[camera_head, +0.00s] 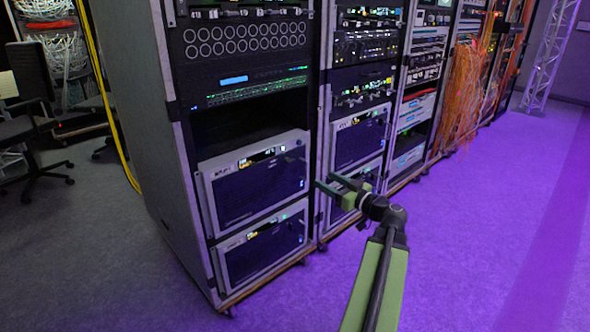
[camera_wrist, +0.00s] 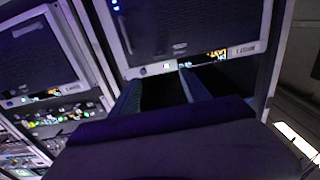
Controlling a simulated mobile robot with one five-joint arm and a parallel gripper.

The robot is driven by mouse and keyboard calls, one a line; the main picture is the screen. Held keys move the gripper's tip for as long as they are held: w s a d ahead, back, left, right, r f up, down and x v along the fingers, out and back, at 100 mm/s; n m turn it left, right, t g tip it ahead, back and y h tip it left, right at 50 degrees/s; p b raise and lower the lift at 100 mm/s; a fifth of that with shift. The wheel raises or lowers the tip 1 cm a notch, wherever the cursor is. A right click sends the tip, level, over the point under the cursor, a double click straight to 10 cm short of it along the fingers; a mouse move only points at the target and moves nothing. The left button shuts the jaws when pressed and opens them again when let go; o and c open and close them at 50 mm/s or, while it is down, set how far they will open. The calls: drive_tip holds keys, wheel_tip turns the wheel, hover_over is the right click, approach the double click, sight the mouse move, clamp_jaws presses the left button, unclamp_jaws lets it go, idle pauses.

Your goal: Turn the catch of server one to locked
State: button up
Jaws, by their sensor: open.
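Two grey-framed servers with dark fronts sit one above the other in the near rack; I cannot read their labels for sure. The upper server (camera_head: 254,187) has a lit display along its top edge. A small dark part (camera_head: 292,157), possibly its catch, is near its top right corner; its position cannot be told. The lower server (camera_head: 263,247) is beneath. My gripper (camera_head: 336,190) is open and empty, right of the upper server and apart from it. In the wrist view, a server front (camera_wrist: 190,30) shows upside down, with a small round part (camera_wrist: 143,71) on its edge.
A dark empty bay (camera_head: 250,125) lies above the upper server. More racks run back to the right, one with hanging orange cables (camera_head: 470,75). An office chair (camera_head: 35,120) and a yellow cable (camera_head: 110,110) are at left. The purple-lit floor (camera_head: 480,230) at right is clear.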

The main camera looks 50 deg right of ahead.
sight(285, 160)
drive_tip(key=w+d, duration=0.1)
drive_tip(key=w, duration=1.6)
drive_tip(key=shift+c, duration=0.3)
